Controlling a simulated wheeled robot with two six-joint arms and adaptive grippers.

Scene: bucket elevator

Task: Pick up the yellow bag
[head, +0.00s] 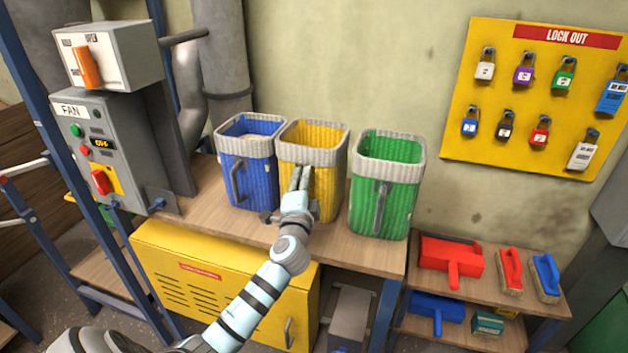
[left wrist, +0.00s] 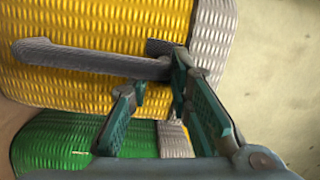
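The yellow bag (head: 328,157) stands upright on the wooden bench between two other bags, with a pale grey rim band at its top. My left gripper (head: 300,174) is in front of it, with its fingers up against or very near the bag's front. In the left wrist view the yellow bag (left wrist: 70,88) fills much of the picture, and its grey handle (left wrist: 85,60) runs toward the fingertips. The fingers of my left gripper (left wrist: 160,72) are apart, close to one end of the handle. Whether they touch it I cannot tell. My right gripper is out of view.
A blue bag (head: 249,172) stands close at the left and a green bag (head: 387,190) at the right, on the bench (head: 355,252). A fan control box (head: 105,150) is at the left. A yellow lockout board (head: 455,140) hangs on the wall.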

